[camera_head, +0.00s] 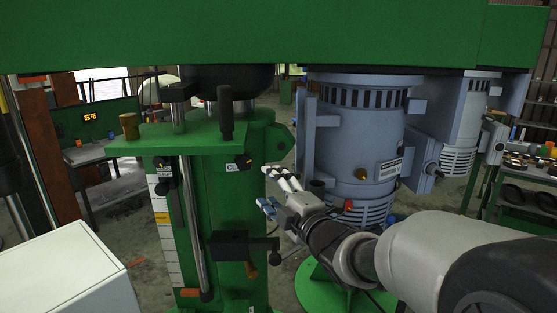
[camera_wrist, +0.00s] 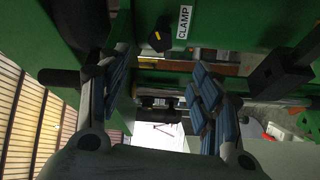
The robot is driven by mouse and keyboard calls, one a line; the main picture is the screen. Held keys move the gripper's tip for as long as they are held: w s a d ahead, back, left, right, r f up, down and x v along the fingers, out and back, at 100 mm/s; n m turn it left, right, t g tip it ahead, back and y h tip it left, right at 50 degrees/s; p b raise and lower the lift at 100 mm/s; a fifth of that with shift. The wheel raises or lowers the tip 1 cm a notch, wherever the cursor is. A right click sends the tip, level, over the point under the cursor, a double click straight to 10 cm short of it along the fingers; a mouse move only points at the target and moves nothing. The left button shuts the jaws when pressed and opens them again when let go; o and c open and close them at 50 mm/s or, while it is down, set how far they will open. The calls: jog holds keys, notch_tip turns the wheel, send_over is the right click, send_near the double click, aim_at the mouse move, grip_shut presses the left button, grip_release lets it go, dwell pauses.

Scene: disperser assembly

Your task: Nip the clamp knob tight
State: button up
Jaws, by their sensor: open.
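The clamp knob (camera_head: 244,162) is a small black knob with a yellow mark on the front of the green column, beside a partly hidden label. In the wrist view the clamp knob (camera_wrist: 159,41) shows at upper middle, left of the white CLAMP label (camera_wrist: 184,22). My gripper (camera_head: 272,188) is to the right of the knob and slightly lower in the head view, apart from it. In the wrist view my gripper (camera_wrist: 162,85) has its blue-padded fingers spread with nothing between them. The knob appears above the gap between the fingers.
A black block with a handle (camera_head: 230,247) sits lower on the green column (camera_head: 211,200). A shiny vertical rod (camera_head: 189,220) and a scale strip (camera_head: 162,220) stand to its left. A blue-grey motor (camera_head: 350,130) stands close behind my gripper. A green beam crosses overhead.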

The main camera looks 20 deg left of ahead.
aim_at(245, 164)
jog(key=p+x, duration=0.1)
jog(key=x, duration=1.5)
jog(key=shift+w+a+p, duration=0.25)
jog(key=shift+w+p, duration=0.05)
jog(key=shift+p, duration=0.1)
jog(key=shift+c, duration=0.5)
jog(key=c, duration=0.9)
